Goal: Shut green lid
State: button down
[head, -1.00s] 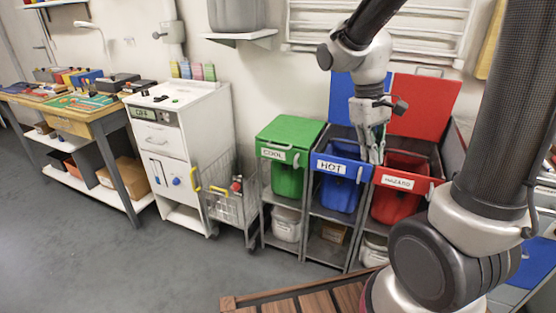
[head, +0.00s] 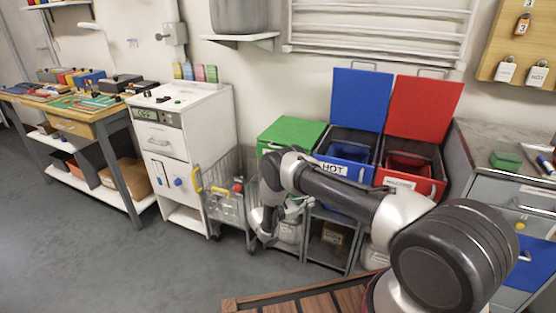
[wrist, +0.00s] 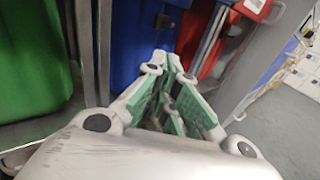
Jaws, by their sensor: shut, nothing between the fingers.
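The green lid (head: 293,130) lies flat on top of the green bin at the left of a row of three bins. The arm hides most of this bin's front in the head view; a green bin body shows at the left of the wrist view (wrist: 32,60). My gripper (head: 298,204) is low in front of the bins, below the lid and apart from it. In the wrist view its green-padded fingers (wrist: 166,62) come together at the tips with nothing between them, in front of the blue bin (wrist: 140,30).
The blue lid (head: 361,98) and red lid (head: 425,108) stand upright and open. A wire cart (head: 226,196) and white cabinet (head: 190,130) stand left of the bins. A grey drawer cabinet (head: 490,190) is at the right. Open floor (head: 120,255) lies at the front left.

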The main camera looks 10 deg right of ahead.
jog(key=w+a+f+n+t, duration=0.2)
jog(key=w+a+n+t, duration=0.25)
jog(key=a+t, duration=0.25)
jog(key=w+a+r+n+t+y, duration=0.2)
jog(key=a+r+n+t, duration=0.1)
jog(key=a+r+t, duration=0.55)
jog(key=r+x, duration=0.1)
jog(key=x, duration=1.1)
jog(key=shift+s+a+r+g, duration=0.2)
jog(key=shift+s+a+g, duration=0.15)
jog(key=shift+s+g, duration=0.1)
jog(key=shift+w, duration=0.1)
